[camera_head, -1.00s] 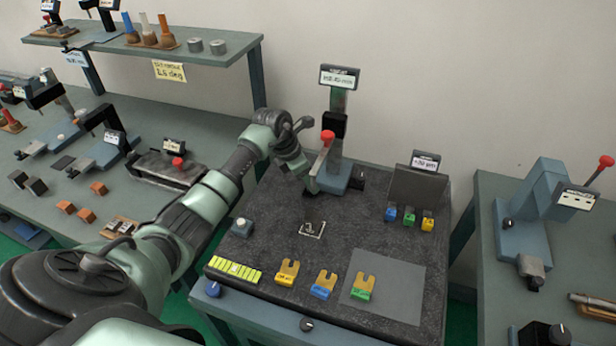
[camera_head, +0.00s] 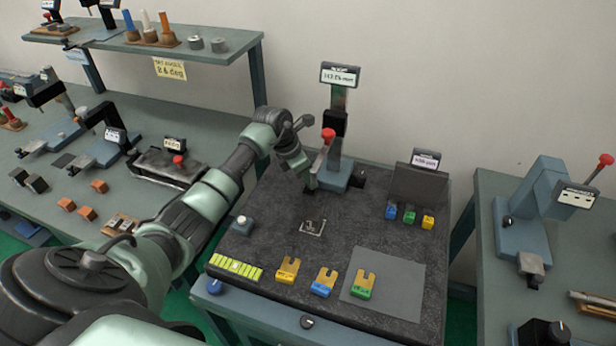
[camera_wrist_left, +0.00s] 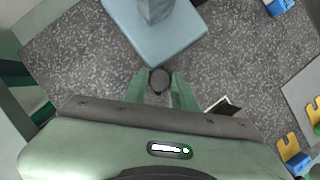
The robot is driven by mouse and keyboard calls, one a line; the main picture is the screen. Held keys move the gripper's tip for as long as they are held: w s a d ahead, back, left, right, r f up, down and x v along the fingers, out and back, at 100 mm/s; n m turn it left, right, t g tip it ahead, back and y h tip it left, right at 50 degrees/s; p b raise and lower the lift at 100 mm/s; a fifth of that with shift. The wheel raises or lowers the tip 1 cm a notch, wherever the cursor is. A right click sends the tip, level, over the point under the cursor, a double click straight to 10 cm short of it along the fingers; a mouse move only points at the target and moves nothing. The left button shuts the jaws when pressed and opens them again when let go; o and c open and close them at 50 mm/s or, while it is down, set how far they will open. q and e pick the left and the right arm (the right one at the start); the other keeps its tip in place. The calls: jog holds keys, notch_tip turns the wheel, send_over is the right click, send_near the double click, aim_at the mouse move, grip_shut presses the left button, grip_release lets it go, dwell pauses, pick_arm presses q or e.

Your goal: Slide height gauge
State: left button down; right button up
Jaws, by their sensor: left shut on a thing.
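The height gauge has a blue-grey base (camera_head: 336,178), a tall column with a dark slider (camera_head: 334,123), a red-ended lever and a display (camera_head: 340,74) on top. It stands upright at the back of the dark granite plate (camera_head: 265,215). My left gripper (camera_head: 311,186) is low at the base's front left. In the left wrist view, my left gripper (camera_wrist_left: 160,84) is shut on a dark round knob (camera_wrist_left: 160,80) just in front of the gauge base (camera_wrist_left: 160,38). How the knob joins the base is hidden. My right gripper is not in view.
Yellow-topped forked blocks (camera_head: 324,282) line the plate's front, one on a grey mat (camera_head: 400,285). A dark upright panel (camera_head: 420,185) with small coloured blocks stands at the right. A small square outline (camera_head: 312,227) lies mid-plate. Bare plate surrounds it.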

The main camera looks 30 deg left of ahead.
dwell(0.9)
pick_arm(q)
jog(key=shift+a+b, duration=0.25)
jog(key=shift+b, duration=0.05)
jog(key=a+b, duration=0.2)
jog(key=a, duration=0.1)
jog(key=s+a+b, duration=0.1)
jog(key=b, duration=0.1)
jog(key=shift+a+f, duration=0.25)
jog(key=a+b, duration=0.1)
jog(key=a, duration=0.1)
jog(key=s+a+b, duration=0.1)
jog(key=a, duration=0.4)
jog(key=shift+s+r+b, duration=0.2)
jog(key=shift+s+b, duration=0.2)
jog(key=shift+r, duration=0.2)
jog(key=c, duration=1.3)
grip_release()
jog(key=shift+a, duration=0.1)
jog(key=shift+o, duration=0.8)
jog(key=shift+s+f, duration=0.1)
